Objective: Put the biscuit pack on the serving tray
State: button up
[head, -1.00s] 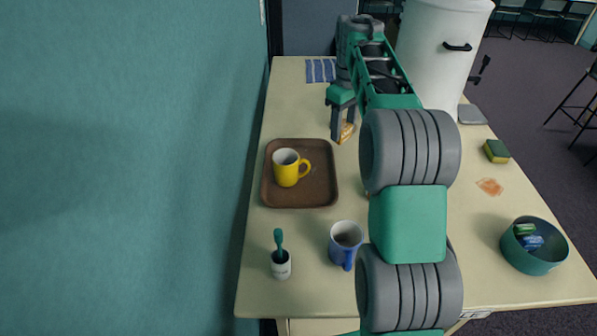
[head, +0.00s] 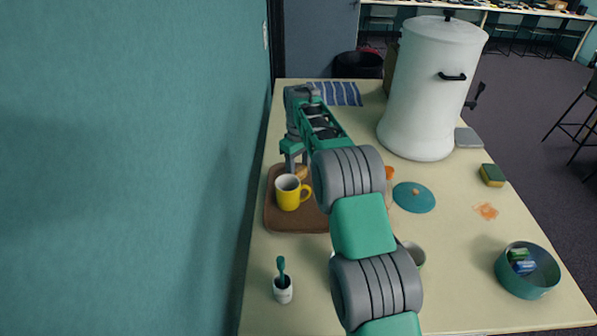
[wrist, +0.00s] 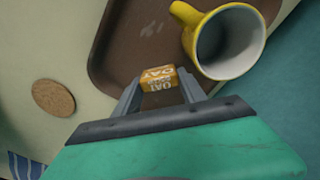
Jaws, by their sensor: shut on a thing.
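The biscuit pack (wrist: 158,77) is a small orange box with "OAT" lettering. My gripper (wrist: 160,92) is shut on it in the wrist view. In the head view my gripper (head: 295,164) is at the far edge of the brown serving tray (head: 292,223), and a bit of the orange pack (head: 301,172) shows there. The tray also fills the top of the wrist view (wrist: 128,42), behind the pack. I cannot tell whether the pack touches the tray or is just above it. My arm covers the tray's right side in the head view.
A yellow mug (head: 287,192) stands on the tray close to my gripper. A white brush cup (head: 283,290) stands in front. A teal lid (head: 414,197), a white urn (head: 418,90) and a teal bowl (head: 527,271) are to the right. A round cork-coloured disc (wrist: 54,98) lies beside the tray.

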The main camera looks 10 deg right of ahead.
aim_at(299, 170)
jog(key=shift+f, duration=1.15)
jog(key=o, duration=1)
jog(key=shift+d, duration=0.1)
jog(key=shift+o, duration=0.2)
notch_tip(299, 170, up, 14)
jog(key=s+r+m+t, duration=0.2)
jog(key=s+r, duration=0.4)
jog(key=s, duration=0.4)
jog(key=s+f+m, duration=0.1)
jog(key=s+f, duration=0.1)
jog(key=s, duration=0.6)
jog(key=s+f+m+t, duration=0.1)
jog(key=s+f+m, duration=0.1)
jog(key=s, duration=0.6)
jog(key=s+f+m+t, duration=0.1)
jog(key=s+f, duration=0.1)
jog(key=s, duration=0.6)
jog(key=shift+s+d+f+m+b, duration=0.25)
jog(key=shift+d+f+m+b, duration=0.05)
jog(key=shift+d+f+b, duration=0.1)
jog(key=shift+s+f, duration=0.2)
jog(key=shift+f, duration=0.1)
